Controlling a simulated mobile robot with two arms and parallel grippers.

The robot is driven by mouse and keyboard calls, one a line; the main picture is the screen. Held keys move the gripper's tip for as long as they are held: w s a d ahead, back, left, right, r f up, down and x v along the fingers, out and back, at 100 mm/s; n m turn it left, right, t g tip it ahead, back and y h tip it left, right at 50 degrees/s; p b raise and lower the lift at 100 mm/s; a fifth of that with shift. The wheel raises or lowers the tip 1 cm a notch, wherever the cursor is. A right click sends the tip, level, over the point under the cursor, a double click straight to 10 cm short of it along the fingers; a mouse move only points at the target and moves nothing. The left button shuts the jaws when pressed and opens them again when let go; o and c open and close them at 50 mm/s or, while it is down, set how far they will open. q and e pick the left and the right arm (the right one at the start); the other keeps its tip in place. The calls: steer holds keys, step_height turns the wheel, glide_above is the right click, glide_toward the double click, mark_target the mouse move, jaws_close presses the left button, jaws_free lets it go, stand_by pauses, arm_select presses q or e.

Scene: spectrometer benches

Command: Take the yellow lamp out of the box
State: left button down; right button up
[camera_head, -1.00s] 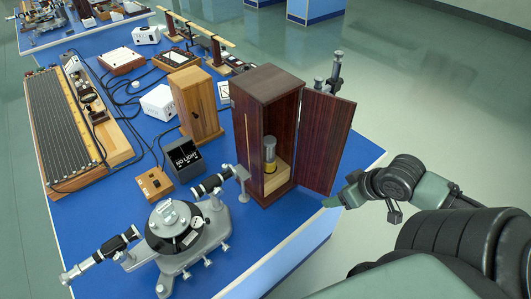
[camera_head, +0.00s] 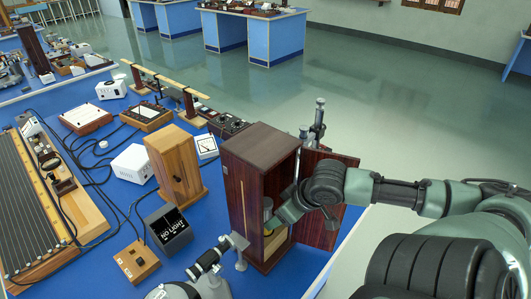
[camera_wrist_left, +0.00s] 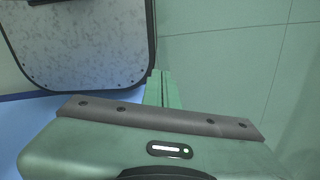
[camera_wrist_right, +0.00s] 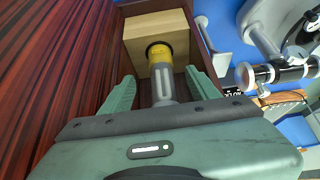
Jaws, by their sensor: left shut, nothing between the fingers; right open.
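The dark wooden box (camera_head: 243,205) stands on the blue bench with its door (camera_head: 318,225) swung open to the right. In the right wrist view the yellow lamp (camera_wrist_right: 160,54) has a yellow band and a grey slotted body. Its far end is at a dark round hole in a pale wooden block (camera_wrist_right: 150,24) inside the box. My right gripper (camera_wrist_right: 160,76) is open, with one finger on each side of the lamp. In the head view the right hand (camera_head: 288,212) covers most of the lamp. My left gripper (camera_wrist_left: 162,88) is shut and empty, away from the box.
A spectrometer (camera_head: 205,265) stands in front of the box, close to its left. A light wooden cabinet (camera_head: 175,165) and a black "NO LIGHT" unit (camera_head: 168,228) stand to the left. Open floor lies right of the bench.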

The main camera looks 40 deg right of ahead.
mark_target(271, 208)
steer(key=w, duration=0.3)
steer(key=shift+w+a+f+b, duration=0.1)
steer(key=shift+w+a+b, duration=0.05)
steer(key=shift+b, duration=0.15)
steer(key=shift+w, duration=0.45)
steer(key=shift+w+f, duration=0.2)
steer(key=shift+x, duration=2.2)
arm_select(q)
steer(key=shift+w+a+f, duration=0.1)
steer(key=shift+w+f, duration=0.55)
steer(key=shift+w, duration=0.35)
arm_select(e)
jaws_close()
